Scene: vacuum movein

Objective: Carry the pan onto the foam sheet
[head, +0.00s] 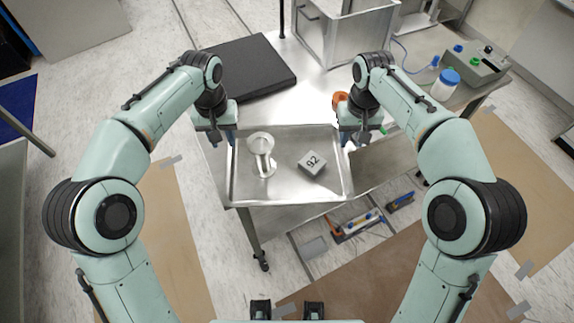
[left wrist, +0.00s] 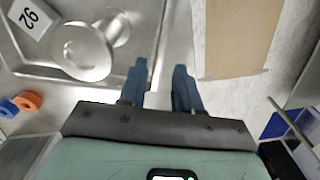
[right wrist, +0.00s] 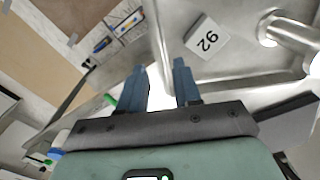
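The pan (head: 287,198) is a shallow metal tray on the front of the metal table. It holds a block marked 92 (head: 312,162) and a shiny metal piece with a round top (head: 261,143). The foam sheet (head: 246,68) is the dark flat slab at the table's back left, behind the pan. My left gripper (head: 225,139) is at the pan's left rim, fingers apart; they also show in the left wrist view (left wrist: 160,82). My right gripper (head: 357,140) is at the pan's right rim, fingers apart in the right wrist view (right wrist: 160,78). I cannot tell whether either touches the rim.
An orange ring-shaped thing (head: 340,101) is behind my right gripper. A metal box (head: 345,38) stands at the table's back. A bottle with a blue cap (head: 445,85) and a grey device (head: 474,66) are on the right. Bare tabletop lies between pan and foam sheet.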

